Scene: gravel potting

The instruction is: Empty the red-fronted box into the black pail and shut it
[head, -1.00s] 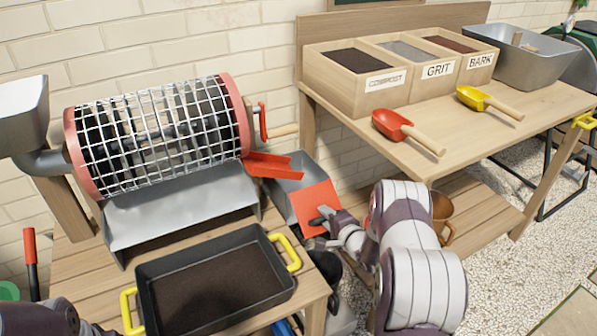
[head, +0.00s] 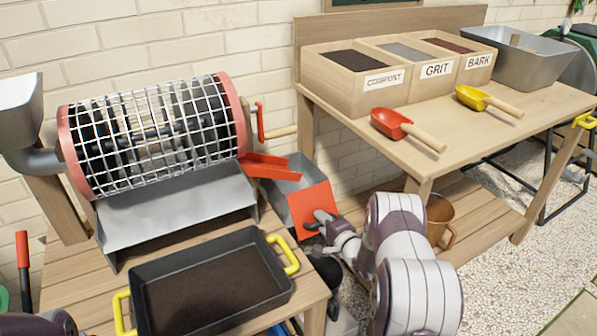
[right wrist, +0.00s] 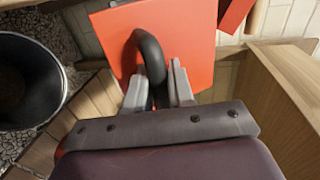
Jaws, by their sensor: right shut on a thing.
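The red-fronted box is a grey box with a red front (head: 312,205), below the end of the red chute (head: 266,166). Its red front and black loop handle (right wrist: 148,55) show in the right wrist view. My right gripper (head: 318,222) is shut on the handle, with its fingers (right wrist: 160,88) on either side of it. The box's contents cannot be made out. The black pail (right wrist: 30,80) stands on the gravel at the left of the right wrist view, apart from the box. In the head view it is mostly hidden by my right arm. My left arm shows at the bottom left; its gripper is out of view.
A mesh drum (head: 155,135) stands behind a dark tray (head: 152,298) with yellow handles, which holds brown soil. The bench at right bears labelled bins (head: 375,95), a red scoop (head: 392,124) and a yellow scoop (head: 472,97). A brown pot (head: 438,215) stands on the lower shelf.

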